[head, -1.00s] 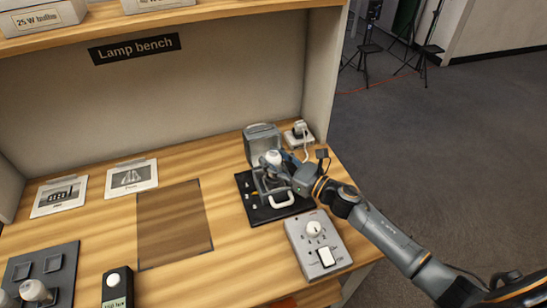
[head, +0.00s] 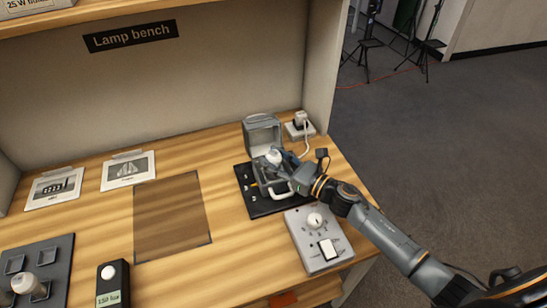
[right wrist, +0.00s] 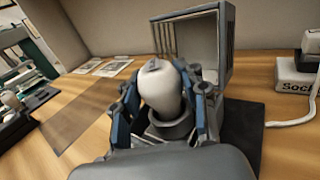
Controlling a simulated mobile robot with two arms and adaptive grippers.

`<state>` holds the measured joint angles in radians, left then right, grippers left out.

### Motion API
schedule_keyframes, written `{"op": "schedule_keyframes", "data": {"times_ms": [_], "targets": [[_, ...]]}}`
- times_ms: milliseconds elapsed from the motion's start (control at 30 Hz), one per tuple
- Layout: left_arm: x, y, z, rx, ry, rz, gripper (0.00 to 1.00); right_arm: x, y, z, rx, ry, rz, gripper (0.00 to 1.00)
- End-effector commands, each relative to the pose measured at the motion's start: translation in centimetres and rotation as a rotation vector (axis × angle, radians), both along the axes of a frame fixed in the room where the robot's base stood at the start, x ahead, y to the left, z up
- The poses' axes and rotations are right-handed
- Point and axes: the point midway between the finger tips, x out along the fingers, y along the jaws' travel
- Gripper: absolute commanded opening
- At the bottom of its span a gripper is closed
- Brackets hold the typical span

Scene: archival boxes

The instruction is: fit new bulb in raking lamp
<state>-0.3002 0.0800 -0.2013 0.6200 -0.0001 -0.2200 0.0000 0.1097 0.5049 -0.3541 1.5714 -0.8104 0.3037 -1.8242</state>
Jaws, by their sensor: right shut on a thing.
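My right gripper (head: 275,164) is shut on a white bulb (right wrist: 161,88). The bulb also shows small in the head view (head: 273,155). In the right wrist view the bulb is upright between the fingers, its lower end at a dark round collar (right wrist: 170,128). Whether it is seated there is hidden. The raking lamp's grey box-like hood (head: 262,121) is open behind the bulb, with a ribbed side and pale inside in the right wrist view (right wrist: 195,45). A white handle (head: 281,192) is at the lamp's front. My left gripper is out of view.
The lamp stands on a black mat (head: 262,208). A socket block (head: 293,132) with plug and white cord is behind right. A grey control box (head: 309,257) is in front. A second bulb (head: 26,284) sits on a grey tray at left, beside a meter (head: 113,290). The bench middle is clear.

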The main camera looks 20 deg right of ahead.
Motion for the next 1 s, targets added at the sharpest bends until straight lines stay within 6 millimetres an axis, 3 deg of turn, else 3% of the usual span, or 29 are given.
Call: {"op": "schedule_keyframes", "data": {"times_ms": [1000], "targets": [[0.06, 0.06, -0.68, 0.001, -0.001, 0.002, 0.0, -0.06, -0.04, 0.02, 0.0, 0.0, 0.0, 0.1]]}}
